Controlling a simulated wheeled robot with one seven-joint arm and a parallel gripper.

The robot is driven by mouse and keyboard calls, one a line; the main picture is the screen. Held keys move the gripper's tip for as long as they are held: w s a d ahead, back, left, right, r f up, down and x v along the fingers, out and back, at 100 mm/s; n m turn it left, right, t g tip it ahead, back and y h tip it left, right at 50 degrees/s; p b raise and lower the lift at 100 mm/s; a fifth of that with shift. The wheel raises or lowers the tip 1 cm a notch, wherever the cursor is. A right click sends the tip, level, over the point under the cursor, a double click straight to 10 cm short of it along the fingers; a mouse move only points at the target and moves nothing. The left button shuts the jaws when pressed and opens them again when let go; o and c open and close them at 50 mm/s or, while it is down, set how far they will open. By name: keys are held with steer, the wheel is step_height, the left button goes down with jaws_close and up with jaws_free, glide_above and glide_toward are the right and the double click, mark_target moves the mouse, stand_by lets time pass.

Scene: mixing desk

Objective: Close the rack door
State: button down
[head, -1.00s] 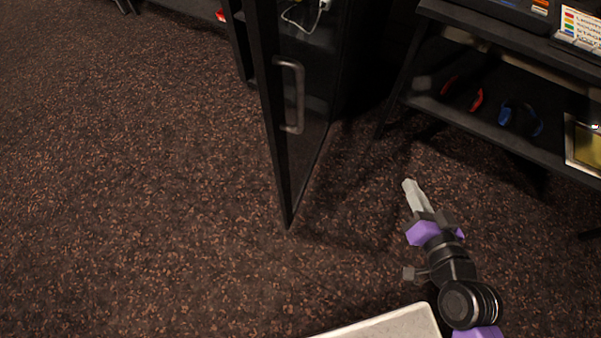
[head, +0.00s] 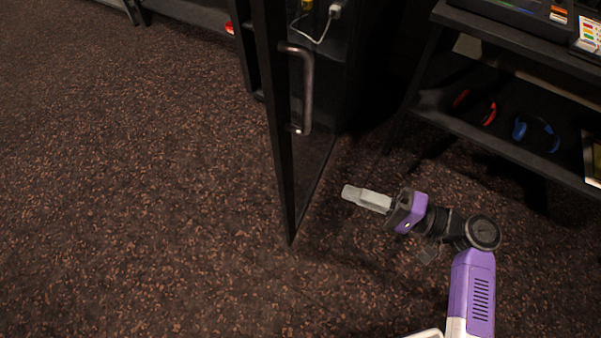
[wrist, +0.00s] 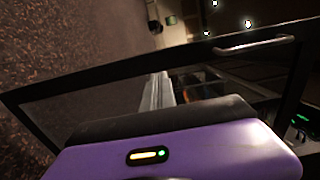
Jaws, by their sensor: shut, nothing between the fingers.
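The rack door (head: 287,170) stands open in the head view, a dark-framed panel with a see-through pane. Its metal handle (head: 306,90) is on the face near the free edge. The rack (head: 365,70) is behind it, dark inside. My gripper (head: 346,194) is shut and empty, to the right of the door's lower part, pointing left at it. I cannot tell whether the fingertips touch the door. In the wrist view the door frame (wrist: 110,76) runs slanted across, with the handle (wrist: 254,46) at upper right and my fingers (wrist: 155,92) in front of the pane.
A dark desk (head: 510,35) with a lower shelf stands at the right. Red headphones (head: 474,106) and blue headphones (head: 536,132) are on that shelf. A white plug and cable (head: 322,25) show in the rack. The speckled floor (head: 130,190) at the left is clear.

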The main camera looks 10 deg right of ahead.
mark_target(287, 171)
steer(key=b+x, duration=0.1)
steer(key=x, duration=1.1)
steer(key=shift+w+a, duration=0.15)
steer(key=shift+a+f, duration=0.1)
